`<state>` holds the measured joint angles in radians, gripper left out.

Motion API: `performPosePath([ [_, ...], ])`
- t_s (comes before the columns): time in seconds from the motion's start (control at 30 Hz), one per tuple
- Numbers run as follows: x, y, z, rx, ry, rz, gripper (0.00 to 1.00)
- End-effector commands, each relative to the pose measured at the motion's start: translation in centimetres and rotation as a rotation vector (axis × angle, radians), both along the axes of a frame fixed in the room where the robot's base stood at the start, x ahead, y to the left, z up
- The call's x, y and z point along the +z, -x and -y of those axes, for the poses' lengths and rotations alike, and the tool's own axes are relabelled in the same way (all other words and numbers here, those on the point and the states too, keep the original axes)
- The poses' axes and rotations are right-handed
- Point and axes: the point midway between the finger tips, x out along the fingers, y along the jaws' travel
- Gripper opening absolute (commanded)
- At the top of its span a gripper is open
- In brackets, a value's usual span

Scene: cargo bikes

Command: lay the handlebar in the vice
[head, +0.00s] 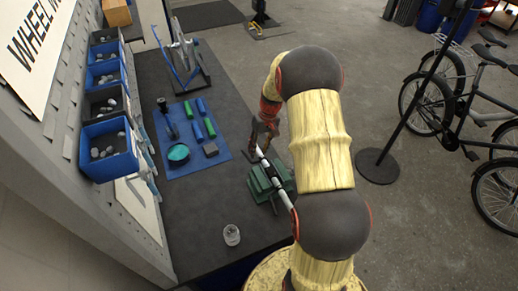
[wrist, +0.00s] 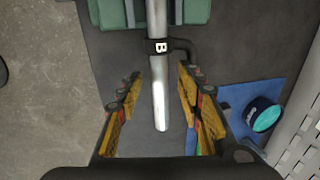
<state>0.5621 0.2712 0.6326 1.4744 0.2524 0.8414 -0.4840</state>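The handlebar, a silver tube (wrist: 160,100) with a black clamp (wrist: 157,46) marked "B", runs up the middle of the wrist view. Its far part lies between the two green blocks of the vice (wrist: 195,10). In the head view, the green vice (head: 262,182) stands on the bench edge, with the handlebar (head: 283,197) across it, partly hidden by my arm. My gripper (wrist: 157,88) is open, its fingers on either side of the tube's near end with gaps on both sides. Whether the tube rests fully down in the jaws cannot be told.
A blue mat (head: 178,160) left of the vice holds blue and green grips, a teal tin (head: 178,153) and tools. A glass jar (head: 232,235) stands at the bench front. A wheel stand (head: 185,65) is behind. Bikes (head: 465,95) and a pole stand are right.

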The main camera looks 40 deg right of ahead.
Motion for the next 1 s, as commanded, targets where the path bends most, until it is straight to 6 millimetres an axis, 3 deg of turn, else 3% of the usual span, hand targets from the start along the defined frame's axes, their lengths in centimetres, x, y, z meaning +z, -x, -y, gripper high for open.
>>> performPosePath([
  [0.33, 1.0, 0.0, 0.2, 0.000, 0.000, 0.001, 0.37],
  [0.8, 9.6, 0.4, 1.9, 0.000, 0.001, 0.002, 0.37],
  [1.0, 11.4, 0.5, 2.3, 0.000, 0.000, 0.000, 0.37],
])
